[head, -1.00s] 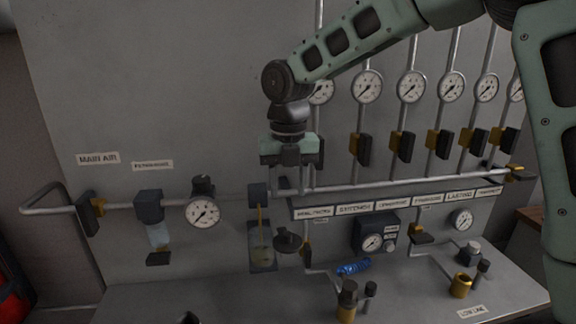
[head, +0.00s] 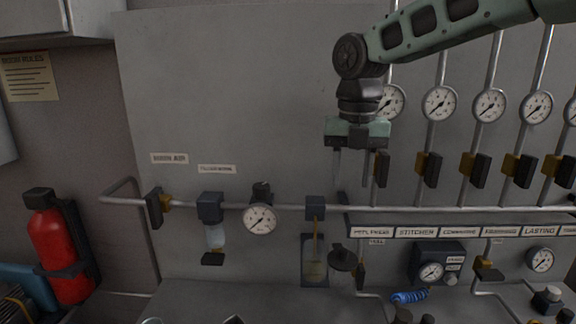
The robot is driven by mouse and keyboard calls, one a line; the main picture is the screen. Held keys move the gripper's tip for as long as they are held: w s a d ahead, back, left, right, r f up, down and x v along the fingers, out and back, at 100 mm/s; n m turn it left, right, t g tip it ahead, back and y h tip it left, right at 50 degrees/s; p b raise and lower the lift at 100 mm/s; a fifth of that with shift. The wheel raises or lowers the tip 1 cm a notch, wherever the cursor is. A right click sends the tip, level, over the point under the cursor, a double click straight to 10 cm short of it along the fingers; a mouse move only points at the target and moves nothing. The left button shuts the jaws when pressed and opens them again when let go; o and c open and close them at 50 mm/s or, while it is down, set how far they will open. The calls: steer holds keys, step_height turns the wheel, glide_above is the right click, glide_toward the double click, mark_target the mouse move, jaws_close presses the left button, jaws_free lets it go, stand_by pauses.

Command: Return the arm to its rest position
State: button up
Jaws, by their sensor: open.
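My gripper (head: 354,160) hangs pointing down in front of the grey panel (head: 240,90), right of the middle of the head view. Its two thin fingers stand apart with nothing between them. They end above the horizontal air pipe (head: 285,206), over the lubricator bowl (head: 314,268) and the dark round knob (head: 342,258) below. My arm reaches in from the upper right. I cannot tell how far the fingers are from the panel.
Several gauges (head: 439,104) and yellow-and-black valves (head: 427,169) stand on vertical pipes at right. A gauge (head: 260,219) and filter (head: 211,208) sit at left. A red extinguisher (head: 58,245) hangs on the left wall. The panel's upper left is clear.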

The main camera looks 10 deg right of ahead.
steer(key=s+a+f+m+b, duration=0.3)
steer(key=s+a+f+m, duration=0.1)
steer(key=s+f+m, duration=0.25)
steer(key=s+a+f+m+b, duration=0.3)
steer(key=s+a+f+m, duration=0.15)
steer(key=s+f, duration=0.3)
steer(key=s+d+f+m+b, duration=0.2)
steer(key=s+f+m+b, duration=0.3)
steer(key=s+f+m, duration=0.5)
steer(key=s+m, duration=0.4)
steer(key=shift+d+f+y, duration=0.25)
steer(key=shift+d+y, duration=0.05)
